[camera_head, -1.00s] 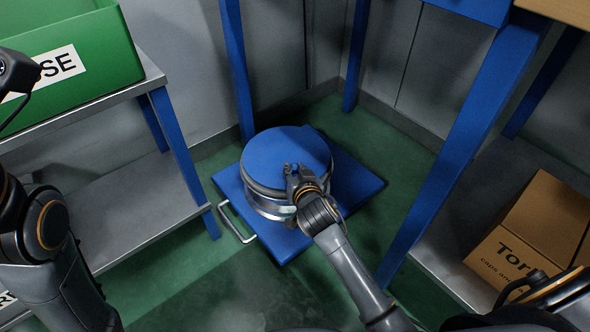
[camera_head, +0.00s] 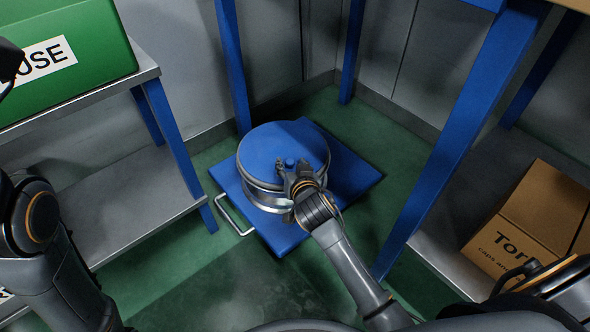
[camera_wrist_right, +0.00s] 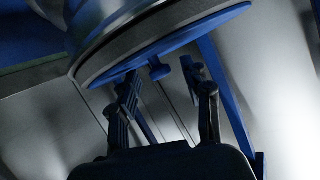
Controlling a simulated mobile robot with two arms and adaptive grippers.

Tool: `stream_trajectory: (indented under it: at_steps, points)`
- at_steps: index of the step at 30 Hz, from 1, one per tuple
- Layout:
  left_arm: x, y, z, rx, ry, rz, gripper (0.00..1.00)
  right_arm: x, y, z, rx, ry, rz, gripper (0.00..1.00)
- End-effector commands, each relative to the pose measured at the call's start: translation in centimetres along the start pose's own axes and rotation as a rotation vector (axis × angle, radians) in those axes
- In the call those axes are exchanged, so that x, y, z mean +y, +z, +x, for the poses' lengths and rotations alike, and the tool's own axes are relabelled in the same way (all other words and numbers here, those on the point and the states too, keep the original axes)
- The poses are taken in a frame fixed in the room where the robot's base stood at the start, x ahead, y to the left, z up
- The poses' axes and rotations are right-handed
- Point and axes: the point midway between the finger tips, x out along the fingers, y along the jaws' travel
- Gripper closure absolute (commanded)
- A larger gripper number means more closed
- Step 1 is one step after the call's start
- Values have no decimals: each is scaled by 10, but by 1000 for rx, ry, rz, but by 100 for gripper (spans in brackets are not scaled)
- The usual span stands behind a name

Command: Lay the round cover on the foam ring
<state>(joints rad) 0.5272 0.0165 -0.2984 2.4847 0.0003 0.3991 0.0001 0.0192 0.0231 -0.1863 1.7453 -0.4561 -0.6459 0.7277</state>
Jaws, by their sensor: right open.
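The round blue cover (camera_head: 262,146) lies flat on top of a round silver-grey metal body standing on a blue platform. A small blue knob shows on the cover, in the head view (camera_head: 290,162) and the wrist view (camera_wrist_right: 158,69). My right gripper (camera_head: 292,168) is open at the cover's near right part, its fingers spread around the knob with a gap. The fingers also show in the wrist view (camera_wrist_right: 166,88). No separate foam ring can be made out; the cover hides what is beneath it. My left arm is at the left edge; its fingers are not visible.
The blue platform (camera_head: 349,177) has a metal handle (camera_head: 232,217) and stands on the green floor. A grey shelf with blue legs (camera_head: 172,140) carries a green bin (camera_head: 75,75) at left. A blue post (camera_head: 455,150) and a cardboard box (camera_head: 535,215) are at right.

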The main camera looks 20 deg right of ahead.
Motion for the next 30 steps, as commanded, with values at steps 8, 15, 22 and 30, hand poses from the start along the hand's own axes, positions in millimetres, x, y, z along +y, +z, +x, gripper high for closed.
stream_trajectory:
  at_steps: [8, 15, 22, 30]
  points:
    - [0, 1, 0, -2, 0, -1, 64, 0, 1, -47, -1, -1, 2, 51]
    - [0, 1, 0, -2, 0, -1, 64, 0, 0, -94, 0, 0, 3, 51]
    - [0, 1, 0, -2, 0, -1, 64, 0, 0, -115, 1, -1, 1, 51]
    - [0, 1, 0, -2, 0, -1, 64, 0, -1, -117, 1, -1, 1, 51]
